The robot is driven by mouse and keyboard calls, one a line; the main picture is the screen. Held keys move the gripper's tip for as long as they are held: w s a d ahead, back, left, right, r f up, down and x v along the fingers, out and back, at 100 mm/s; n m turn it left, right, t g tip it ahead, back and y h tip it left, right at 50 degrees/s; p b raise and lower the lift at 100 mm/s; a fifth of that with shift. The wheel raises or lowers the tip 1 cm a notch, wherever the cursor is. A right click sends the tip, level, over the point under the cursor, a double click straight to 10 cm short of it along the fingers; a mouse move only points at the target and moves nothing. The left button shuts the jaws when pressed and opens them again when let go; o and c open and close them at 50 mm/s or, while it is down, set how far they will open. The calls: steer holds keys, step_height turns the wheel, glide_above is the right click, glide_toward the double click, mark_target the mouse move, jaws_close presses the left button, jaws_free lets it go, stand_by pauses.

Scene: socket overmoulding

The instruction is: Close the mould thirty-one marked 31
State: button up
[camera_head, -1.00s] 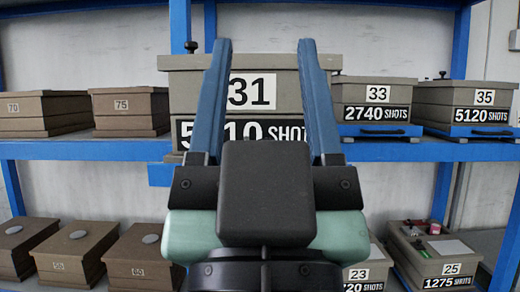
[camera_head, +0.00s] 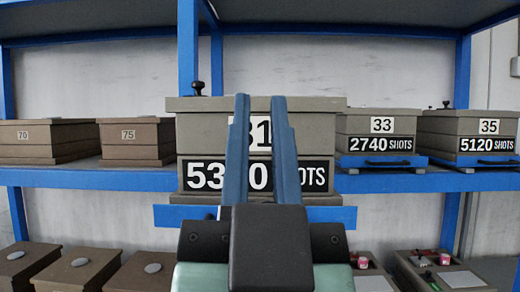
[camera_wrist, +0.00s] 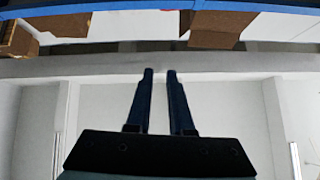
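Mould thirty-one (camera_head: 310,145) is a large grey-brown box on the upper shelf, centre of the head view. Its lid (camera_head: 190,104) lies along the top, with a thin line under it; I cannot tell whether it is fully seated. A black knob (camera_head: 197,88) stands at its top left. It rests on a blue tray (camera_head: 335,215) that juts out from the shelf. My gripper (camera_head: 261,97) is in front of the mould and hides part of its labels. Its blue fingers are close together with a narrow empty gap, also visible in the wrist view (camera_wrist: 160,71).
Mould 33 (camera_head: 350,124) and mould 35 (camera_head: 440,124) stand to the right on blue trays. Moulds 70 (camera_head: 60,136) and 75 (camera_head: 160,134) stand to the left. A blue upright (camera_head: 187,40) rises behind mould thirty-one. More boxes (camera_head: 75,268) fill the lower shelf.

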mark_target(222, 161)
steer(key=w+a+r+m+y+p, duration=0.1)
steer(key=p, duration=0.1)
steer(key=w+a+r+m+g+y+p, duration=0.1)
steer(key=w+p, duration=0.1)
steer(key=p, duration=0.1)
steer(key=w+a+r+m+y+p, duration=0.1)
steer(key=p, duration=0.2)
steer(key=shift+w+a+g, duration=0.2)
steer(key=shift+g, duration=0.1)
jaws_close()
steer(key=w+a+f+m+g+p, duration=0.2)
steer(key=w+a+m+g+p, duration=0.15)
steer(key=m+p, duration=1.95)
steer(key=s+d+f+m+g+h+p, duration=0.1)
steer(key=s+f+m+g+h+p, duration=0.15)
steer(key=s+m+p, duration=0.4)
steer(key=s+f+m+g+h+p, duration=0.1)
steer(key=f+m+h+p, duration=0.2)
steer(key=p, duration=0.7)
steer(key=shift+y, duration=0.75)
steer(key=w, duration=0.4)
steer(key=w+p, duration=0.1)
steer(key=w, duration=0.3)
steer(key=w+p, duration=0.1)
steer(key=w, duration=0.3)
steer(key=shift+d+f, duration=0.2)
steer(key=shift+f, duration=0.1)
steer(key=shift+w+f, duration=0.1)
steer(key=shift+w, duration=0.8)
steer(key=shift+w, duration=0.1)
